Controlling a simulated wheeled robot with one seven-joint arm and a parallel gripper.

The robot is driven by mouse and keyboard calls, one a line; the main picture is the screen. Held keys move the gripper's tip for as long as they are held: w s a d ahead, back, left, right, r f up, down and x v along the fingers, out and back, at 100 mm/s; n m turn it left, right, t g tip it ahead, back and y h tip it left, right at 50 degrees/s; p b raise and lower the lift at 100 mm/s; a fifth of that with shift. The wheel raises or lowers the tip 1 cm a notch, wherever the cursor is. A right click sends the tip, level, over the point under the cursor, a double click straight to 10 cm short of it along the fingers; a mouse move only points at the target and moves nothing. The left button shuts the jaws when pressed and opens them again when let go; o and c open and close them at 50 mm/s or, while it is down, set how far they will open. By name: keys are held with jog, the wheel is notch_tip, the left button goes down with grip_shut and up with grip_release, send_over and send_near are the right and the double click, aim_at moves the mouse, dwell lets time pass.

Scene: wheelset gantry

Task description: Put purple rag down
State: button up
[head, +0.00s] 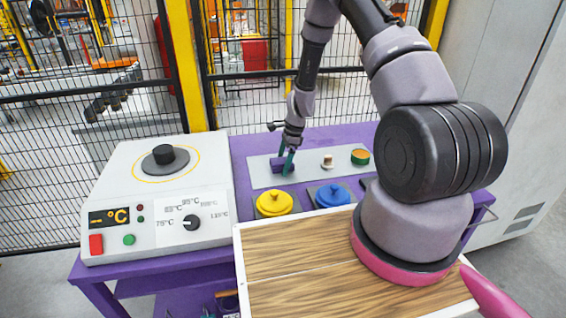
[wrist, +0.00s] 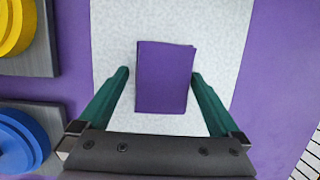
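The purple rag (wrist: 165,78) is a folded rectangular block in the middle of the wrist view, over a pale grey speckled mat. My gripper (wrist: 160,76) has its two green fingers spread on either side of the rag. A narrow gap shows between the left finger and the rag; the right fingertip is close to the rag's edge. In the head view my gripper (head: 285,165) points down at the left part of the pale mat (head: 310,176), with the rag (head: 278,164) at its fingers. Whether the rag rests fully on the mat is hard to tell.
A yellow-lidded pot (head: 274,204) and a blue-lidded pot (head: 333,196) stand in front of the mat. A heater box (head: 160,200) stands left; a mesh fence is behind.

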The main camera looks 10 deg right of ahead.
jog(key=shift+r, duration=0.1)
jog(key=v, duration=1.2)
jog(key=s+r+n+t, duration=0.2)
jog(key=s+r+n, duration=0.15)
jog(key=r, duration=0.95)
jog(key=s+r+n+t, duration=0.1)
jog(key=s+r+n, duration=0.25)
jog(key=r, duration=0.85)
jog(key=s+d+r+n+t, duration=0.1)
jog(key=s+r+n+t, duration=0.1)
jog(key=s+r, duration=0.4)
jog(key=s+d+r+n+t+h, duration=0.1)
jog(key=s+r+n, duration=0.4)
jog(key=s, duration=0.9)
jog(key=shift+r+t, duration=0.6)
jog(key=shift+r, duration=0.1)
